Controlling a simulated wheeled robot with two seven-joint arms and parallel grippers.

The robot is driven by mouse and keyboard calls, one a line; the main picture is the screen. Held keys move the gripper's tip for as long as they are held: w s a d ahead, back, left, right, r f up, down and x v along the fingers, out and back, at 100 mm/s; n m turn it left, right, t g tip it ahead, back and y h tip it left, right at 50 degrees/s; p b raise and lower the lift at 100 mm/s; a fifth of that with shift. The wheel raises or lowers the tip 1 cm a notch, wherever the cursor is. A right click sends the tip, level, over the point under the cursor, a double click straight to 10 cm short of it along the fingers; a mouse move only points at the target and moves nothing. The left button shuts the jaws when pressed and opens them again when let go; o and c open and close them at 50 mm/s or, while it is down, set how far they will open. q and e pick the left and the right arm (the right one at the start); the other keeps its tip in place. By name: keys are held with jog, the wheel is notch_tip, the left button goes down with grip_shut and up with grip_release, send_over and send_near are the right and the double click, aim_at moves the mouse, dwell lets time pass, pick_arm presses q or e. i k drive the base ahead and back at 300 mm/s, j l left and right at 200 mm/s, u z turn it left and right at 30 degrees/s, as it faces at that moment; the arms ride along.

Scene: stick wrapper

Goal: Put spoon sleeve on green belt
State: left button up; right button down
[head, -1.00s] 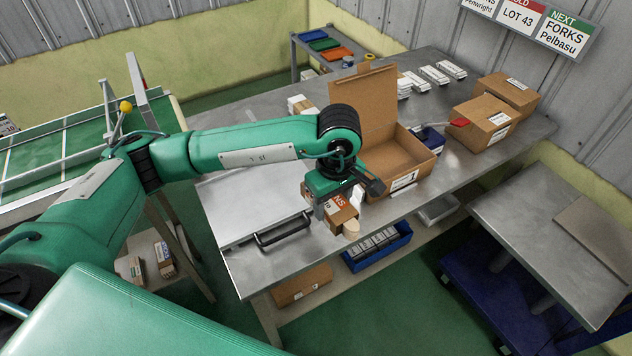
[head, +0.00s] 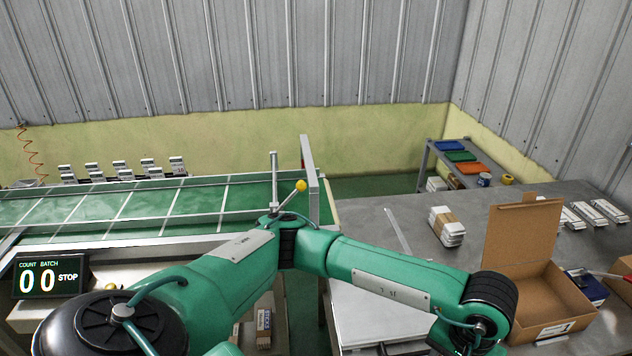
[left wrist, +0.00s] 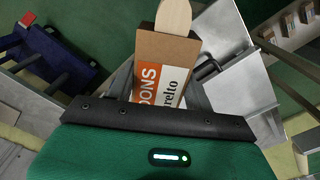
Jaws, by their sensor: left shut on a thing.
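In the left wrist view, the brown spoon sleeve (left wrist: 152,82) has an orange and white label, with the round pale wooden end (left wrist: 173,17) of a spoon sticking out of it. My left gripper (left wrist: 157,102) is shut on this sleeve; its fingers are mostly hidden behind the sleeve and the dark gripper edge. In the head view the left gripper and the sleeve are out of frame below. The green belt (head: 142,204) runs across the left, divided by pale cross lines. My right gripper is not in view.
A counter display (head: 50,277) reading 00 and STOP stands in front of the belt. A yellow-knobbed lever (head: 300,186) and a post stand at the belt's right end. An open carton (head: 540,285) and a banded white bundle (head: 447,226) are on the metal table at right.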

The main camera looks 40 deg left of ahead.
aim_at(153, 204)
jog(key=k+j, duration=0.2)
jog(key=j, duration=0.3)
jog(key=k+j+z, duration=0.15)
jog(key=j, duration=0.4)
jog(key=k+j, duration=0.25)
jog(key=j, duration=0.25)
jog(key=k+j+z, duration=0.15)
jog(key=j, duration=0.35)
jog(key=k+j, duration=0.3)
jog(key=j, duration=0.2)
jog(key=k+j+z, duration=0.15)
jog(key=j, duration=0.3)
jog(key=k+j, duration=0.35)
jog(key=j+z, duration=0.05)
jog(key=j, duration=0.05)
